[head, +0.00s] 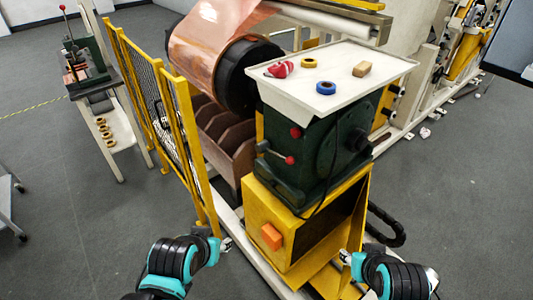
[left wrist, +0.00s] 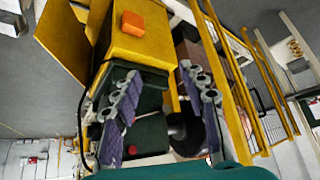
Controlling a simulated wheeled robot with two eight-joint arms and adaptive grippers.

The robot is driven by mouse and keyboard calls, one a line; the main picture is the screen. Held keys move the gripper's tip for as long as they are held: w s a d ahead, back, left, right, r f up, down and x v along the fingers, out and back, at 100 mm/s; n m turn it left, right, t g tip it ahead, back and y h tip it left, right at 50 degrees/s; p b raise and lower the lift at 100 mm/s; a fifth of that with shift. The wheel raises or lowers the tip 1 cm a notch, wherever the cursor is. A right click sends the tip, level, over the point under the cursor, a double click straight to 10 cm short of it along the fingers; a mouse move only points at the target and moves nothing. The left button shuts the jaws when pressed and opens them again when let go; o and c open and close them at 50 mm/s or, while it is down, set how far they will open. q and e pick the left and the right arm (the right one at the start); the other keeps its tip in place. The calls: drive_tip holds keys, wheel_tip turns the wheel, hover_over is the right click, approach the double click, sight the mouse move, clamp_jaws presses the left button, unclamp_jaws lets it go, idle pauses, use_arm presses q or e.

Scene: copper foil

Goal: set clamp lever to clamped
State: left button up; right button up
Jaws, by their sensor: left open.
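The green machine (head: 322,150) stands on a yellow base and has two red-knobbed levers on its front left side, an upper red knob (head: 295,132) and a lower red knob (head: 290,160). I cannot tell which is the clamp lever. My left gripper (head: 225,244) is low, left of the yellow base and apart from the knobs. In the left wrist view its fingers (left wrist: 162,92) are spread and empty, with a red knob (left wrist: 132,147) seen beyond them near the left finger. My right gripper (head: 345,257) is low at the right of the base; its fingers are too small to read.
A white tray (head: 335,85) on the machine holds tape rolls, a red item and a small block. A yellow mesh fence (head: 178,130) stands left, near my left arm. A copper roll (head: 205,50) is behind.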

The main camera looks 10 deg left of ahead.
use_arm(q)
drive_tip(key=shift+w, duration=0.1)
drive_tip(key=c, duration=0.5)
drive_tip(key=shift+w+d+r+n, duration=0.1)
drive_tip(key=shift+w+d+n, duration=0.15)
drive_tip(key=shift+n, duration=0.15)
clamp_jaws()
drive_tip(key=w+d+f+n+h, duration=0.2)
drive_tip(key=w+n+h, duration=0.1)
drive_tip(key=w+n, duration=0.6)
drive_tip(key=w+d+f+n+h, duration=0.2)
drive_tip(key=w+d+n+h, duration=0.1)
drive_tip(key=w+n, duration=0.6)
drive_tip(key=w+d+f+n+t+h, duration=0.1)
drive_tip(key=w+d+f+n+h, duration=0.1)
drive_tip(key=w+n, duration=0.6)
drive_tip(key=shift+w+d+n+h, duration=0.4)
drive_tip(key=shift+w+d, duration=0.35)
drive_tip(key=shift+w, duration=0.35)
drive_tip(key=shift+f, duration=0.1)
